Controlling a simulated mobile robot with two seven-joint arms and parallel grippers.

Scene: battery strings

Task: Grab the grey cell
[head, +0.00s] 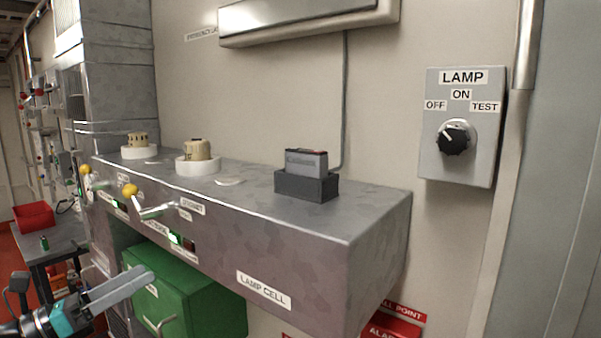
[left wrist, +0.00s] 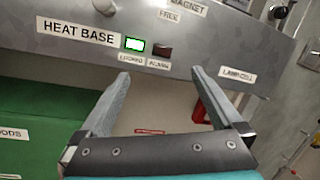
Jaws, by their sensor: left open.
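The grey cell (head: 306,161) sits upright in a dark holder (head: 306,186) on top of the metal cabinet, in the middle of the head view. It does not show in the left wrist view. My left gripper (head: 146,278) is at the lower left of the head view, below and well left of the cell, in front of the cabinet face. In the left wrist view its two fingers (left wrist: 160,80) are spread with nothing between them, facing the lower edge of the cabinet front. My right gripper is in neither view.
Round white bases (head: 197,167) stand left of the cell. A green box (head: 190,295) is below. A lamp switch (head: 455,140) is on the wall.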

